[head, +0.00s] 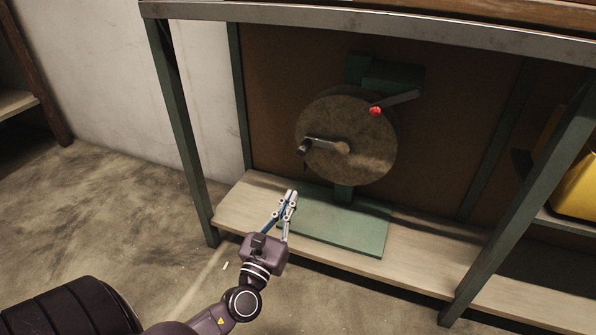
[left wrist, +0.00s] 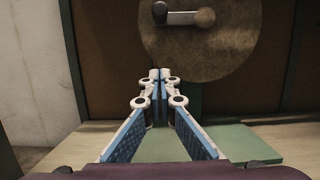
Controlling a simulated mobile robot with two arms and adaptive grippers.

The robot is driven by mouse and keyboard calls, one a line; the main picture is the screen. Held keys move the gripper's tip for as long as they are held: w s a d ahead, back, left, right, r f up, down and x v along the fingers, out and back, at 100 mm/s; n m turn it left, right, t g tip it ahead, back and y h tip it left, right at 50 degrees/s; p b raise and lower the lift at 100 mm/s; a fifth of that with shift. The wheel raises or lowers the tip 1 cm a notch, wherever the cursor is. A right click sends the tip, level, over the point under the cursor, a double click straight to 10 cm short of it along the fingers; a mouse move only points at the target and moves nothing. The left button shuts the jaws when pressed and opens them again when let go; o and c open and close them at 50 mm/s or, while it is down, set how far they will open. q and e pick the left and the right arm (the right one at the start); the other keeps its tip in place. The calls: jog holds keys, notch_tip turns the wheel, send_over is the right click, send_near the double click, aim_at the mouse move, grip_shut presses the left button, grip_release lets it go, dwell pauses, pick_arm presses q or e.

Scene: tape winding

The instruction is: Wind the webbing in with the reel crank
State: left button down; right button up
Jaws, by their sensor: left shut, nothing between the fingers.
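The reel (head: 360,160) is a round, worn brown disc on a green stand with a green base plate (head: 345,228). It stands on the low wooden shelf. Its crank (head: 325,144) points left from the hub, with a dark knob (head: 304,148) at its end. A lever with a red ball (head: 375,111) sits at the reel's upper right. My left gripper (head: 292,194) is shut and empty, below and left of the crank, apart from it. In the left wrist view the crank (left wrist: 183,17) shows at the top, beyond the shut fingertips (left wrist: 160,74). I cannot make out the webbing. My right gripper is out of view.
The bench has green legs (head: 183,130) and a metal-edged top (head: 380,30) above the reel. A slanting leg (head: 520,210) stands to the right. A yellow object (head: 578,180) is at the far right. Concrete floor (head: 110,220) is open at left.

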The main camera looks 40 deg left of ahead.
pick_arm(q)
jog(key=b, duration=0.1)
send_near(310, 157)
jog(key=x, duration=0.5)
jog(key=shift+w+a, duration=0.1)
jog(key=shift+w, duration=0.3)
jog(key=shift+s+r+p, duration=0.1)
jog(key=shift+r+p, duration=1.05)
jog(key=shift+r, duration=0.8)
jog(key=shift+r, duration=0.15)
